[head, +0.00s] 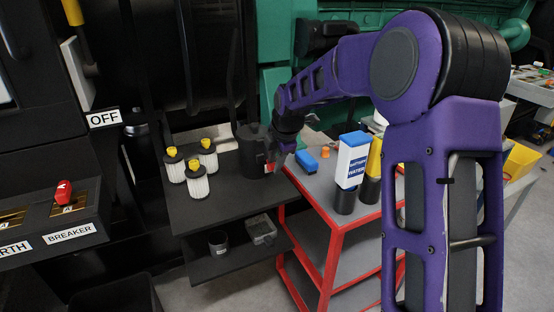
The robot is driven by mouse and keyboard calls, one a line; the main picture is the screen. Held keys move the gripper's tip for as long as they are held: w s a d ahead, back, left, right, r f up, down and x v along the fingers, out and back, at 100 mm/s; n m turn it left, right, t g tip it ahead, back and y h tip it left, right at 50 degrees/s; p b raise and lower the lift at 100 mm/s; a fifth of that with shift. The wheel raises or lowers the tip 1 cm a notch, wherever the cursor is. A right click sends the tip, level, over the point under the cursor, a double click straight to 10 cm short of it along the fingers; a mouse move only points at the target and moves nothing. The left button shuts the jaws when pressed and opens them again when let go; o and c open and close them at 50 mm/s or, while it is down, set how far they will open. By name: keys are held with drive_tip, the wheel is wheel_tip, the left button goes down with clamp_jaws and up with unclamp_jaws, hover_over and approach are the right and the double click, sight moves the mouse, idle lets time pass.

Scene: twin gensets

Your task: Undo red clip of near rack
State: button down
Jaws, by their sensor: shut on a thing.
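The near rack (215,213) is a dark shelf unit left of the red cart. A black cylinder (252,150) stands upright at the right end of its top shelf. My gripper (272,163) is at the right side of this cylinder, pointing down. It is shut on a small red piece that looks like the red clip (268,169), at the cylinder's side. The fingertips are small and partly hidden, so the exact hold on the clip is hard to see.
Several white filters with yellow tops (197,183) stand on the rack's top shelf. A dark cup (218,242) and a grey box (262,230) are below. The red cart (338,238) holds a blue-and-white water bottle (352,160) and a blue block (306,160). Breaker panel (70,233) at left.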

drive_tip(key=shift+s+d+f, duration=0.1)
drive_tip(key=shift+s+f, duration=0.2)
drive_tip(key=shift+f, duration=0.25)
drive_tip(key=shift+s+d+f, duration=0.1)
drive_tip(key=shift+s+f, duration=0.15)
drive_tip(key=shift+f, duration=0.25)
drive_tip(key=shift+d, duration=0.1)
drive_tip(key=c, duration=0.7)
unclamp_jaws()
drive_tip(key=shift+s, duration=0.1)
drive_tip(key=p+v, duration=0.1)
drive_tip(key=v, duration=0.5)
drive_tip(key=p+v, duration=0.1)
drive_tip(key=v, duration=0.5)
drive_tip(key=w+p+v, duration=0.1)
drive_tip(key=v, duration=0.5)
drive_tip(key=shift+s+a+r, duration=0.15)
drive_tip(key=shift+a+r, duration=0.05)
drive_tip(key=shift+r, duration=0.3)
